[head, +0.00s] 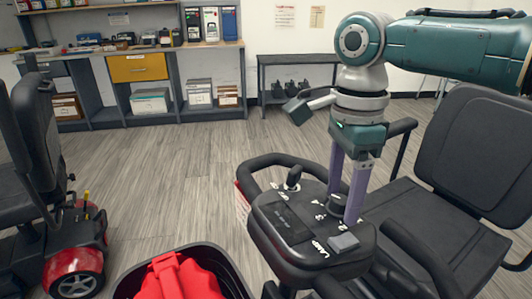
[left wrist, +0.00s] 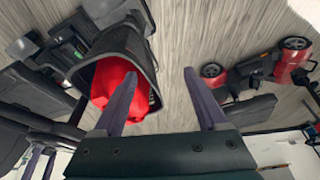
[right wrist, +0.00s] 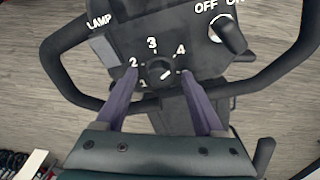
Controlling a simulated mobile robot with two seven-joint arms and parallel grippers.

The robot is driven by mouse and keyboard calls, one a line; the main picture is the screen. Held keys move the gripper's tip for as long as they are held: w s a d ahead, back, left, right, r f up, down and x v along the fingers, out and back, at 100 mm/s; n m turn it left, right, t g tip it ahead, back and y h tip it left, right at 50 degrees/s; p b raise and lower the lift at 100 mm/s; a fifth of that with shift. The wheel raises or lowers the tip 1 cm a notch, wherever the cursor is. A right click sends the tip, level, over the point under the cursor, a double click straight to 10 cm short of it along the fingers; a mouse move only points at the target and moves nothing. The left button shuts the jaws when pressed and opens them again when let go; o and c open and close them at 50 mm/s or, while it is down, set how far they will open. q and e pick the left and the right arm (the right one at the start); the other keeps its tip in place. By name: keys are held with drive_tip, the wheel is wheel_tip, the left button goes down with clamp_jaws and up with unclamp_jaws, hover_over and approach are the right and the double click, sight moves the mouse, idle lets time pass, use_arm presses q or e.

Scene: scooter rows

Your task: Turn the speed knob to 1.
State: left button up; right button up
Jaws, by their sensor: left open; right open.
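The speed knob (right wrist: 158,70) is a small dark round dial on the scooter's black control panel (head: 285,222). White numbers 1, 2, 3 and 4 stand around it in the right wrist view. In the head view the knob (head: 339,204) is partly covered by my right gripper (head: 343,206). My right gripper (right wrist: 159,76) is open, with one purple finger on each side of the knob. I cannot tell whether the fingers touch it, nor which number its pointer marks. My left gripper (left wrist: 160,73) is open and empty, and is not in the head view.
An OFF/ON switch (right wrist: 228,34) and a grey LAMP button (right wrist: 103,48) sit close to the knob. The handlebar loop (head: 262,162) rings the panel. A black bin (head: 228,262) with red cloth (head: 180,278) stands left. Another scooter (head: 75,240) is farther left.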

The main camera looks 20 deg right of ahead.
drive_tip(key=shift+c, duration=0.2)
clamp_jaws()
idle(0.3)
drive_tip(key=shift+r, duration=0.1)
